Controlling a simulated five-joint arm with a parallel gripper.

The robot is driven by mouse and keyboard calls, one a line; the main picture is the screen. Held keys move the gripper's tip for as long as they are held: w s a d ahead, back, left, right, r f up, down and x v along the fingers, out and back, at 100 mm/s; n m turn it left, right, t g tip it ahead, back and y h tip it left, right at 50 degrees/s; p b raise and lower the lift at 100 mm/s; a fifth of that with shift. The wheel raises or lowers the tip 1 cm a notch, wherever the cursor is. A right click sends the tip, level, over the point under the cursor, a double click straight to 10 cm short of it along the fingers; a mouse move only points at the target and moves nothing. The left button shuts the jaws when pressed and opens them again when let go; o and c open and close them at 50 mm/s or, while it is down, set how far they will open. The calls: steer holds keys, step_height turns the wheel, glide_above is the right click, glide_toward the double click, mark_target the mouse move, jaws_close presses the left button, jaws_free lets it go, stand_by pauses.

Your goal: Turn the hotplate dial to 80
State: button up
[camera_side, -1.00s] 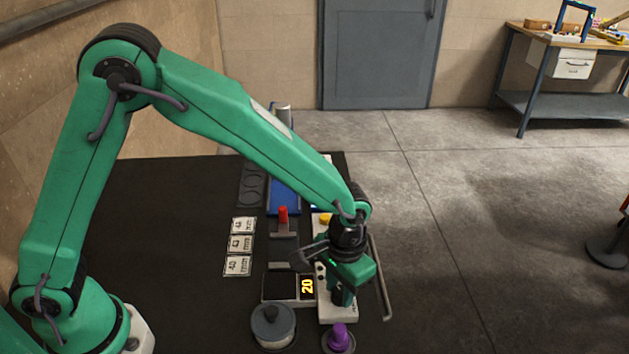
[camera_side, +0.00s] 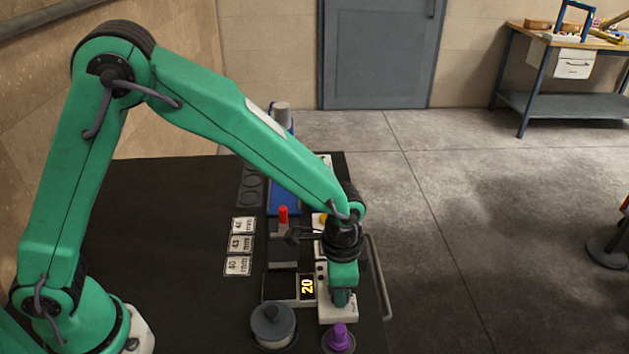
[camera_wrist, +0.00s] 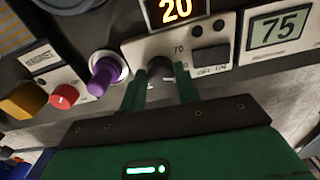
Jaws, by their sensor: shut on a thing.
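The hotplate dial (camera_wrist: 160,66) is a dark round knob on a pale panel (camera_wrist: 134,50) in the wrist view. Part of a printed scale with "70" shows beside it. My gripper (camera_wrist: 160,80) is shut on the dial, with one green finger on each side. The hotplate display (camera_wrist: 175,10) glows yellow and reads 20; it also shows in the side view (camera_side: 307,287). In the side view my gripper (camera_side: 340,299) points down over the white panel (camera_side: 337,314) and hides the dial.
A purple knob (camera_wrist: 103,75), a red knob (camera_wrist: 64,96) and a yellow knob (camera_wrist: 24,101) stand left of the dial in the wrist view. A grey display reading 75 (camera_wrist: 278,29) is at right. A grey lidded pot (camera_side: 272,325) stands near the front edge.

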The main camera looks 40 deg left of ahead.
steer(key=shift+d+r, duration=0.1)
steer(key=shift+d, duration=0.1)
steer(key=o, duration=1)
steer(key=shift+a, duration=0.1)
steer(key=shift+s+r, duration=0.1)
steer(key=shift+r, duration=3.8)
steer(key=shift+a, duration=0.1)
